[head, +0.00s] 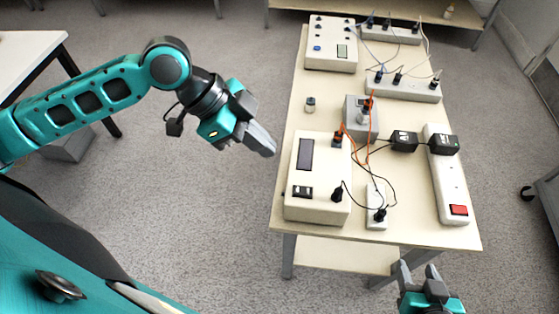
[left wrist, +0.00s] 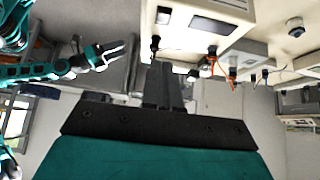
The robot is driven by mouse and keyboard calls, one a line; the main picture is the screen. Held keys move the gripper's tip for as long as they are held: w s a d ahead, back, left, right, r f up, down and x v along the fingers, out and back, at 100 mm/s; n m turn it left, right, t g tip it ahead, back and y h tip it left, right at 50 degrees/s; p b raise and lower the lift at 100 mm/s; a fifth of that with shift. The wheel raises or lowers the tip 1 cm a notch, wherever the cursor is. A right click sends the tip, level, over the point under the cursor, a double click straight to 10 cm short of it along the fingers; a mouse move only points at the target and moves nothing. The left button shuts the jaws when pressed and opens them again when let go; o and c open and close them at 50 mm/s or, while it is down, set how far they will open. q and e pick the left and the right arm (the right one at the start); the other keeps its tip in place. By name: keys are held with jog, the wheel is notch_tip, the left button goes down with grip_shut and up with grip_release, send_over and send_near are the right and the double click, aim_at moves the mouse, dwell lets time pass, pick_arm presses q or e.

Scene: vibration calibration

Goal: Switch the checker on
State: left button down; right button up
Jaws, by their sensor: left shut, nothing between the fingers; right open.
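A cream box with a dark display and a black rocker switch (head: 302,192), which looks like the checker (head: 320,205), sits at the table's front left. Its display looks blank. An orange lead and a black plug go into it. My left gripper (head: 272,150) is shut and empty, off the table's left edge, beside the box and apart from it. Its shut fingers (left wrist: 165,85) show in the left wrist view, with the checker (left wrist: 235,8) at the top. My right gripper (head: 418,270) is open and empty at the table's front edge, low in the head view.
A power strip (head: 447,190) with a red switch lies at the right, holding black adapters. A grey box (head: 355,112) with orange leads and a small round weight (head: 310,104) stand mid-table. Another cream instrument (head: 331,60) is behind.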

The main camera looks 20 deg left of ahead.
pick_arm(q)
send_over(302, 190)
jog(key=a, duration=0.3)
jog(key=f, duration=0.4)
jog(key=s+f, duration=0.1)
jog(key=f, duration=0.1)
jog(key=shift+d+f, duration=0.2)
jog(key=shift+d, duration=0.05)
notch_tip(302, 190, down, 4)
jog(key=shift+w+d+r, duration=0.1)
jog(key=shift+r, duration=0.05)
jog(key=shift+f, duration=0.6)
